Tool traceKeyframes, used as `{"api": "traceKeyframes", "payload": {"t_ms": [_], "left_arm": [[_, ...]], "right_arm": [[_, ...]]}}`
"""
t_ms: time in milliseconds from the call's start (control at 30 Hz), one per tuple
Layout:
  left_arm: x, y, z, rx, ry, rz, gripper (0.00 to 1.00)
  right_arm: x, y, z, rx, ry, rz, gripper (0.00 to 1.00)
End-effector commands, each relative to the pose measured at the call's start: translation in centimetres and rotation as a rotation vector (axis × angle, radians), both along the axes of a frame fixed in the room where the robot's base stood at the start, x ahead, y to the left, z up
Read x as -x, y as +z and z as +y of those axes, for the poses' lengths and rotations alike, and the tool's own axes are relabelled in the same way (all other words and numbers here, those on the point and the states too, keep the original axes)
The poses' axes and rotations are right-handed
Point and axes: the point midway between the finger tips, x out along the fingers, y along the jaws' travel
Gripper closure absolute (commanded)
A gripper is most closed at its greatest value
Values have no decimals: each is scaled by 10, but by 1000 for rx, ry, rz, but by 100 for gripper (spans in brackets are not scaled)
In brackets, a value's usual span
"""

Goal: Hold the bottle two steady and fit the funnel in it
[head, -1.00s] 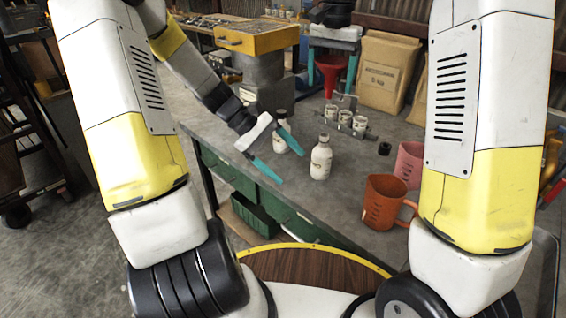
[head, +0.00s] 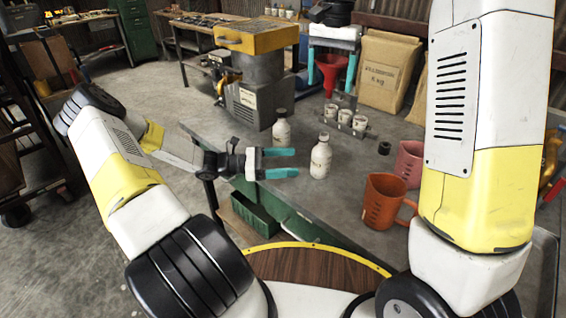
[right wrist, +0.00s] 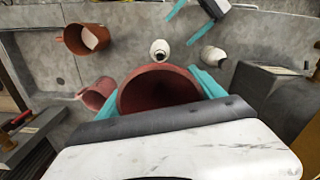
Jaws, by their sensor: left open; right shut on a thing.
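Two white bottles with grey caps or necks stand upright on the grey bench: the nearer one (head: 320,160) and one farther back to its left (head: 282,130). I cannot tell which is bottle two. My left gripper (head: 296,163) is open and empty, its teal fingers pointing right at the nearer bottle, just short of it. My right gripper (head: 331,75) is shut on the red funnel (head: 331,66), held high behind the bottles, wide mouth up. In the right wrist view the funnel (right wrist: 158,92) sits between the teal fingers, and both bottles (right wrist: 159,50) (right wrist: 212,56) show beyond it.
An orange mug (head: 382,203) and a pink mug (head: 409,163) stand right of the bottles. A rack with white cups (head: 345,120) and a small black part (head: 384,148) are behind. A grey machine (head: 250,100) stands at the back left. Bench around the nearer bottle is clear.

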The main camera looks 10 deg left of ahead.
Motion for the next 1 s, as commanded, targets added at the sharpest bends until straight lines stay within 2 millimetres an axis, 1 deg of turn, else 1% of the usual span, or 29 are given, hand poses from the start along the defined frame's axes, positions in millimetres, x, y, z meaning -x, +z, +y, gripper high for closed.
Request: {"api": "traceKeyframes", "payload": {"t_ms": [33,300,500,700,1000], "left_arm": [[-1,0,-9,2,-4,0,20],[-13,0,-59,0,-5,0,20],[-21,0,-89,-1,-4,-1,20],[-24,0,-102,-2,-1,-1,20],[-25,0,-103,-2,-2,-1,20]], "right_arm": [[0,0,0,0,0,0,58],[0,0,0,0,0,0,58],[0,0,0,0,0,0,58],[0,0,0,0,0,0,58],[0,0,0,0,0,0,58]]}}
